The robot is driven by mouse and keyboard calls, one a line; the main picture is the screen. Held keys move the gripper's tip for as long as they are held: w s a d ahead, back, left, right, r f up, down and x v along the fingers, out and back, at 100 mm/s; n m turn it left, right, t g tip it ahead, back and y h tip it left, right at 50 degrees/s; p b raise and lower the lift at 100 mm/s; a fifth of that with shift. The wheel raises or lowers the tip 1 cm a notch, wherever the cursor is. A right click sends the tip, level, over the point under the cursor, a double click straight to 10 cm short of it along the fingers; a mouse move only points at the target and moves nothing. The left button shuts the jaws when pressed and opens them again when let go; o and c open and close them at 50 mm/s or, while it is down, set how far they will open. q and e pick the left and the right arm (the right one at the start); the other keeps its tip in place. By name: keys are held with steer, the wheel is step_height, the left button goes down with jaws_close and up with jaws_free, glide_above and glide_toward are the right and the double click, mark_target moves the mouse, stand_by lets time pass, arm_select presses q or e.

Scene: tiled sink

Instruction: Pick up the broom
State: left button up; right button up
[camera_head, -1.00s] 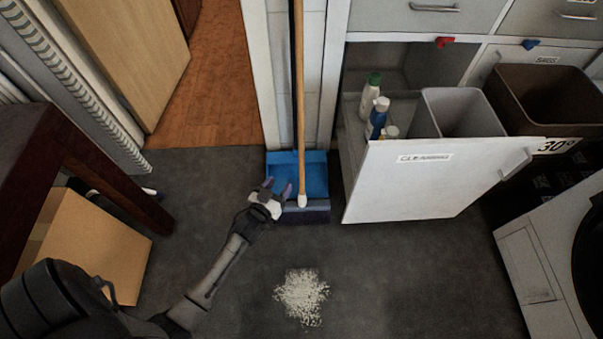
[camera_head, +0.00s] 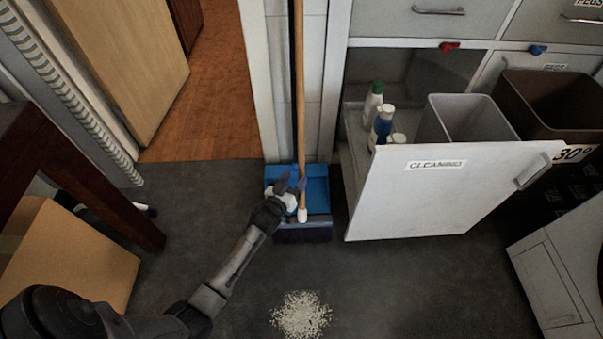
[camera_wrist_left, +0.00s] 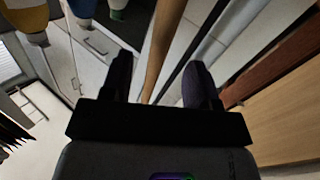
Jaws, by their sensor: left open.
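The broom (camera_head: 300,100) stands upright against the white door frame, with a long wooden handle, a white socket and a dark bristle head on the floor. A blue dustpan (camera_head: 318,188) with a dark upright handle stands right behind it. My left gripper (camera_head: 292,184) is open at the low part of the broom handle, just above the socket. In the left wrist view the wooden handle (camera_wrist_left: 162,45) passes between the two spread fingers (camera_wrist_left: 158,85). I cannot tell whether a finger touches it. My right gripper is not in view.
White crumbs (camera_head: 301,315) lie on the dark floor. An open white drawer (camera_head: 420,200) labelled CLEANING, with bottles (camera_head: 381,125) and a grey bin (camera_head: 440,120), juts out close on the right. A cardboard box (camera_head: 75,250) and a dark table leg (camera_head: 130,220) stand left.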

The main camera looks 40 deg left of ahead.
mark_target(299, 172)
arm_select(q)
steer(key=shift+w+f, duration=0.1)
steer(key=shift+w, duration=0.15)
steer(key=w+b, duration=0.1)
steer(key=w, duration=0.1)
steer(key=w+a+b, duration=0.1)
steer(key=w+b, duration=0.1)
steer(key=shift+w, duration=0.45)
steer(key=shift+s, duration=0.1)
steer(key=shift+c, duration=0.3)
jaws_close()
steer(key=shift+r, duration=0.25)
